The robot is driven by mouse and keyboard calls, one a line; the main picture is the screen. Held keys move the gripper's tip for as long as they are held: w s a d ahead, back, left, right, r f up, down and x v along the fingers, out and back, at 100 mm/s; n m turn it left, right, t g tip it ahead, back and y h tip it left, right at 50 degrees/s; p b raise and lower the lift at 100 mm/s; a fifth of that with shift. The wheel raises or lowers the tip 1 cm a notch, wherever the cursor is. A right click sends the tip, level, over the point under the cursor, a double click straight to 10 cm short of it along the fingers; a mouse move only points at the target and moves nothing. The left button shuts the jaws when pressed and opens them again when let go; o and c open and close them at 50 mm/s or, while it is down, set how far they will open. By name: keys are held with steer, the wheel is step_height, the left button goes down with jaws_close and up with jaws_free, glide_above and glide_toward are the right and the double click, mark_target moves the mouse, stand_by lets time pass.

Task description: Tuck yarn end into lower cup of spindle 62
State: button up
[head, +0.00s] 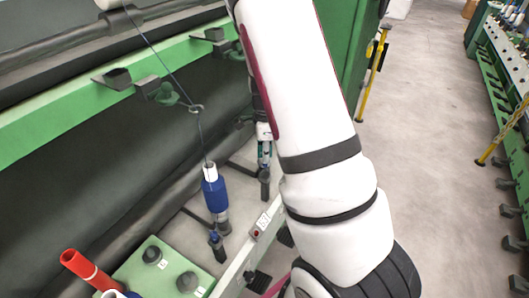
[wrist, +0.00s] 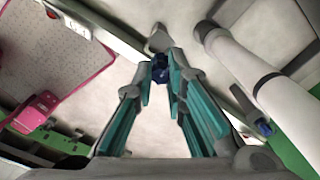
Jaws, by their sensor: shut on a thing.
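My gripper (wrist: 160,68) has teal fingers, closed at the tips on a small dark-blue piece (wrist: 161,75) that looks like the yarn end. A grey cup-like part (wrist: 158,38) shows just beyond the tips; I cannot tell whether they touch. In the head view my gripper (head: 264,150) hangs left of my white arm, over a dark spindle base (head: 264,178). To its left, a spindle carries a blue yarn package (head: 215,192) on a white tube, with dark cup-like parts (head: 217,243) below. Its yarn (head: 200,130) runs up through a wire guide (head: 195,108). No spindle number is readable.
A green machine rail (head: 60,120) runs behind the spindles. A white rail (head: 245,255) lies in front. The grey aisle floor (head: 430,150) is open at right, with another machine beyond.

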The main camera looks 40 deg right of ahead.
mark_target(265, 166)
steer(key=shift+f+b, duration=1.95)
steer(key=shift+f, duration=0.75)
steer(key=o, duration=0.8)
step_height(265, 166, up, 12)
steer(key=shift+s, duration=0.1)
